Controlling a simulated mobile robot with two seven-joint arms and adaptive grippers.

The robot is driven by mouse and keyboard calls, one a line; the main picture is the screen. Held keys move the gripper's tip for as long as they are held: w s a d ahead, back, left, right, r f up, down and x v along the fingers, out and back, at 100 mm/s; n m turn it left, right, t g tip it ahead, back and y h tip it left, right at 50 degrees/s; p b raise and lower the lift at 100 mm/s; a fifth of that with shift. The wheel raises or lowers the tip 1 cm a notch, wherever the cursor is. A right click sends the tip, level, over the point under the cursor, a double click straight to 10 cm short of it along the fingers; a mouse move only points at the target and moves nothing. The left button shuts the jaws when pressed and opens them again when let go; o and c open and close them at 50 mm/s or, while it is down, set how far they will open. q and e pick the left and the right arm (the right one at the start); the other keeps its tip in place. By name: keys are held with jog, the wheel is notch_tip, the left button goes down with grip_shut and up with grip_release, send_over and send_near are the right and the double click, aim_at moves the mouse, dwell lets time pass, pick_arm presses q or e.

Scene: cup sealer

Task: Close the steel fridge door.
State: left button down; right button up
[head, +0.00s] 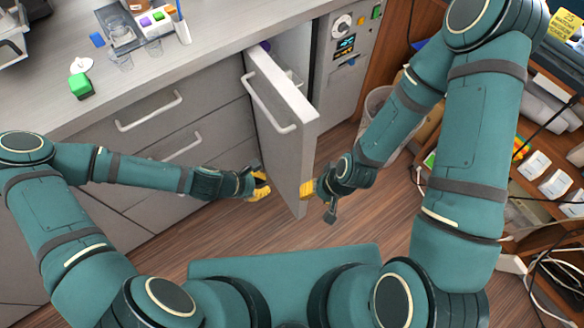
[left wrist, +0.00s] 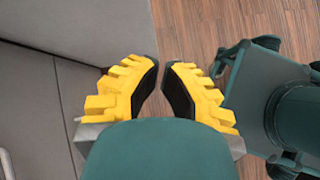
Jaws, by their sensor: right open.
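The steel fridge door (head: 283,140) is a grey panel with a pale bar handle (head: 262,104), standing swung out from the counter front in the head view. My left gripper (head: 262,186) is left of the door, low near its handle side. In the left wrist view its yellow fingers (left wrist: 162,85) are a little apart with nothing between them. My right gripper (head: 318,192) is open on the other side, close to the door's lower outer edge. Whether either gripper touches the door cannot be told.
Grey drawers (head: 165,125) with bar handles are left of the door. A grey machine with a display (head: 342,60) and a bin (head: 378,110) stand to its right. A cluttered shelf (head: 550,180) is at far right. Wooden floor (head: 225,225) is clear before the door.

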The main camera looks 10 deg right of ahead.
pick_arm(q)
jog(key=w+n, duration=0.2)
jog(key=n, duration=0.1)
jog(key=b, duration=0.3)
send_near(299, 171)
jog(key=shift+t, duration=0.4)
jog(key=d+f, duration=0.1)
jog(key=f, duration=0.2)
jog(key=d+f, duration=0.1)
jog(key=shift+w+d+f, duration=0.3)
jog(key=shift+f, duration=0.1)
jog(key=shift+w+d, duration=0.3)
jog(key=shift+d, duration=0.35)
